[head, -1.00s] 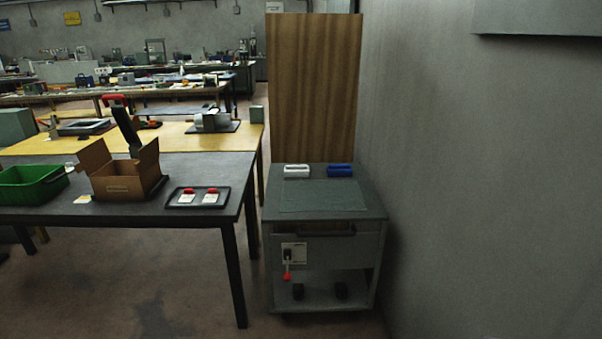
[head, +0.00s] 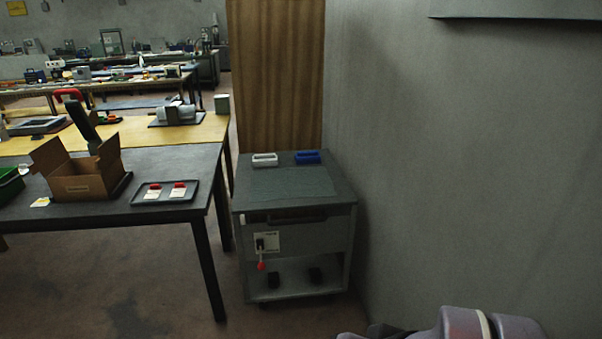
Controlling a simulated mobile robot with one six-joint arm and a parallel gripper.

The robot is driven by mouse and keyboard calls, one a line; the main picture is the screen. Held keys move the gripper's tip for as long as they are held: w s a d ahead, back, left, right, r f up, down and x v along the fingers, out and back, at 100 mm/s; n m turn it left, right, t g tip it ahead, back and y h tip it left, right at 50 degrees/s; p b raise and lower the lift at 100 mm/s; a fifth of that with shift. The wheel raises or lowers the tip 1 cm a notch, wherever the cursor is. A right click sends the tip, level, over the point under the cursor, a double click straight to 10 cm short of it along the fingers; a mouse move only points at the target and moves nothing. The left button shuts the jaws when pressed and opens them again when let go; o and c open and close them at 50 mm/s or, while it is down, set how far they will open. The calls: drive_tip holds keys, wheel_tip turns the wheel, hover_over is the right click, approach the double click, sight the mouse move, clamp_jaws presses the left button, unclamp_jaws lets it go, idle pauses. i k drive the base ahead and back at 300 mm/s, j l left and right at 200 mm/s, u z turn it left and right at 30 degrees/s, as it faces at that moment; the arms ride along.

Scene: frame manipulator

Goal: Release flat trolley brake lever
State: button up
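The grey trolley (head: 335,243) stands on the floor between the dark table and the wall. On its front is a pale plate (head: 274,238) with a short brake lever that hangs down from a dark pivot and ends in a red knob (head: 262,267). Part of my own arm, purple-grey, shows at the bottom right edge. My gripper is not clearly visible in the head view, and nothing of mine is near the lever.
A dark table (head: 150,211) stands left of the trolley, bearing an open cardboard box (head: 82,188) and a tray (head: 137,198) with red-topped items. White (head: 264,160) and blue (head: 307,157) pieces lie on the trolley top. The wall (head: 440,150) is close on the right. Floor in front is clear.

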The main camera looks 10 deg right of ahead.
sight(261, 265)
drive_tip(key=i+j, duration=0.2)
drive_tip(key=i, duration=0.3)
drive_tip(key=i+j, duration=0.25)
drive_tip(key=i, duration=0.3)
drive_tip(key=i+j, duration=0.2)
drive_tip(key=i, duration=0.3)
drive_tip(key=i+j, duration=0.2)
drive_tip(key=i, duration=0.3)
